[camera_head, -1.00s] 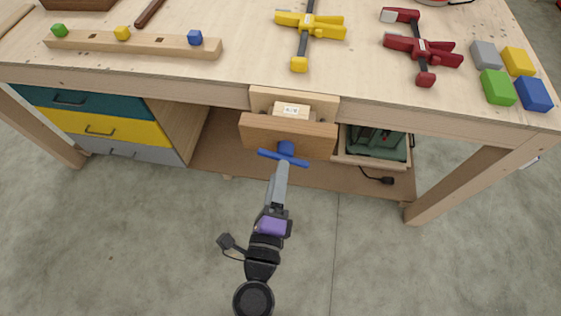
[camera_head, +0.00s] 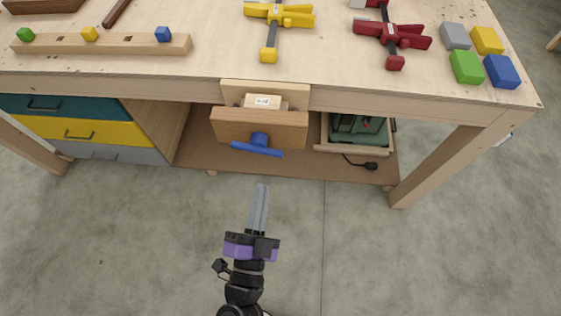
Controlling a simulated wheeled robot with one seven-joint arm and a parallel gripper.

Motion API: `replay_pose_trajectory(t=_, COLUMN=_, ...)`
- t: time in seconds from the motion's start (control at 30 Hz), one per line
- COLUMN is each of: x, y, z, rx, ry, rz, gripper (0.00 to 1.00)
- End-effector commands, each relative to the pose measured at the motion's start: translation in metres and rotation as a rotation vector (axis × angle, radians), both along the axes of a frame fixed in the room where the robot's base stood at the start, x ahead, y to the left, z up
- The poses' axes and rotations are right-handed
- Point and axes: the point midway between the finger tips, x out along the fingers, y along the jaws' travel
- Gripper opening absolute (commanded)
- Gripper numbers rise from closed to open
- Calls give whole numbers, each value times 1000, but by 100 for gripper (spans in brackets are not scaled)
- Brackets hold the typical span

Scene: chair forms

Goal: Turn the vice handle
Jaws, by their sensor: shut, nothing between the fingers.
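The blue vice handle (camera_head: 257,149) is a bar on a blue screw at the front of the wooden vice (camera_head: 258,128). The bar slopes slightly down to the right. The vice is fixed to the front edge of the workbench (camera_head: 205,70), and a small wooden block with a label (camera_head: 262,101) sits between its jaws. My gripper (camera_head: 263,187) is shut and empty. In the picture it is below the handle, apart from it, with its fingers pointing towards the bench.
Yellow (camera_head: 271,17) and red (camera_head: 392,34) clamps and coloured blocks (camera_head: 467,67) lie on the bench top. Drawers (camera_head: 83,130) are at left below. A crate with a green tool (camera_head: 358,132) stands on the lower shelf. The floor in front is clear.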

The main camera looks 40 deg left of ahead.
Motion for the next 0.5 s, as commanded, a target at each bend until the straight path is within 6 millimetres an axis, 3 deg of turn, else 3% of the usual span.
replay_pose_trajectory(t=0.1, x=-5, y=-8, z=9, rx=-227, ry=-218, rz=-86, gripper=0)
replay_pose_trajectory(t=0.2, x=-7, y=-13, z=16, rx=-343, ry=-329, rz=-142, gripper=0)
replay_pose_trajectory(t=0.5, x=8, y=-8, z=27, rx=-406, ry=-376, rz=-175, gripper=0)
